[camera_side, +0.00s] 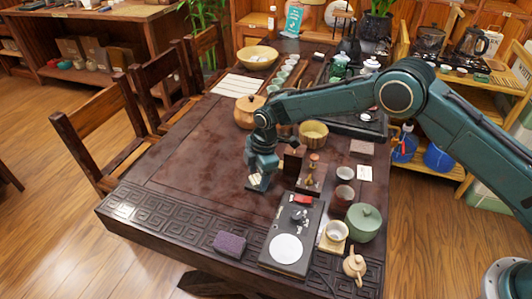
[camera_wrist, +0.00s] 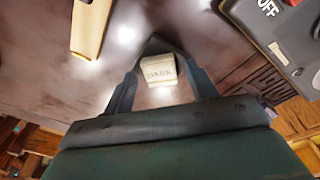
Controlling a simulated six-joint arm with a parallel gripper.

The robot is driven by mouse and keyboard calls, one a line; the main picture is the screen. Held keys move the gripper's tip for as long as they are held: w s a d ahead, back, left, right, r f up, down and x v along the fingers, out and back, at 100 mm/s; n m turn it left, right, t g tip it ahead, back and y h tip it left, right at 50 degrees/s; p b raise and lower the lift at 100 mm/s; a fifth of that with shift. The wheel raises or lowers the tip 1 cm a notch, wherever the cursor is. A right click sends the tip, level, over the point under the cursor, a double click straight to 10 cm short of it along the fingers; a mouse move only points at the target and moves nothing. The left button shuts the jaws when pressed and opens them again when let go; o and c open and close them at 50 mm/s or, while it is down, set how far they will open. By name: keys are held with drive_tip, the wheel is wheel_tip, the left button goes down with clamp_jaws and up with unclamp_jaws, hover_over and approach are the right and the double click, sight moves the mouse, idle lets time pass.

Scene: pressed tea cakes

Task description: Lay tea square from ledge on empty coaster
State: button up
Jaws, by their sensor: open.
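A small pale square block marked "DARK" (camera_wrist: 158,72), which looks like the tea square, is between the fingertips of my gripper (camera_wrist: 160,88) in the wrist view. The fingers are spread on either side of it. In the side view my gripper (camera_side: 258,184) points down, low over the dark table, with a pale patch between its fingers. I cannot tell whether the block rests on a coaster or on the table. A pale coaster (camera_side: 322,244) at the front right holds a small cup (camera_side: 336,231). I cannot make out the ledge or an empty coaster for certain.
A black scale (camera_side: 272,258) with a white round plate lies right of my gripper; its edge shows in the wrist view (camera_wrist: 262,38). A wooden stand (camera_side: 311,178) is close on the right. A purple block (camera_side: 230,243) lies in front. The table's left (camera_side: 190,165) is clear.

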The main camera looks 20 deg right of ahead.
drive_tip(key=shift+r, duration=0.1)
wheel_tip(320, 180, up, 12)
drive_tip(key=d, duration=0.1)
drive_tip(key=shift+s+d, duration=0.15)
drive_tip(key=shift+s, duration=0.3)
idle(0.6)
